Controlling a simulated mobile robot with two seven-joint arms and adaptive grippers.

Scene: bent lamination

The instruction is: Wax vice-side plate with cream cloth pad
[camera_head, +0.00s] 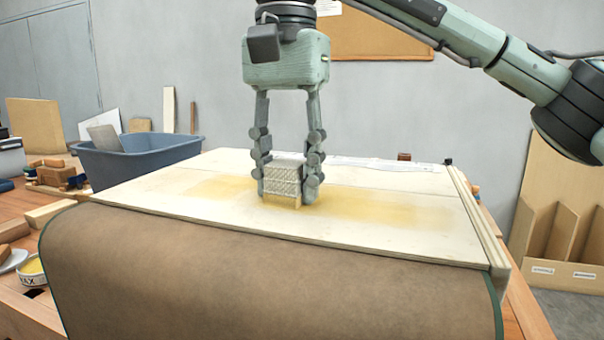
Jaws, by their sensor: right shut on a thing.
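My right gripper (288,190) points straight down and is shut on a cream woven cloth pad (284,177). The pad's yellowish underside is at the surface of the pale plate (400,240); contact is hard to tell. A yellow, waxy-looking band runs across the plate to the left and right of the pad, and the edges look bare. An open wax tin (32,270) with yellow contents stands at the far left. Which part of the plate is the vice side, I cannot tell. My left gripper is out of view.
A brown sheet (250,270) curves down over the bench front. A blue-grey tub (140,158) with boards stands behind on the left, near small tools and wood blocks (50,212). A wooden strip (482,225) edges the plate's right side. A wooden rack (560,210) stands right.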

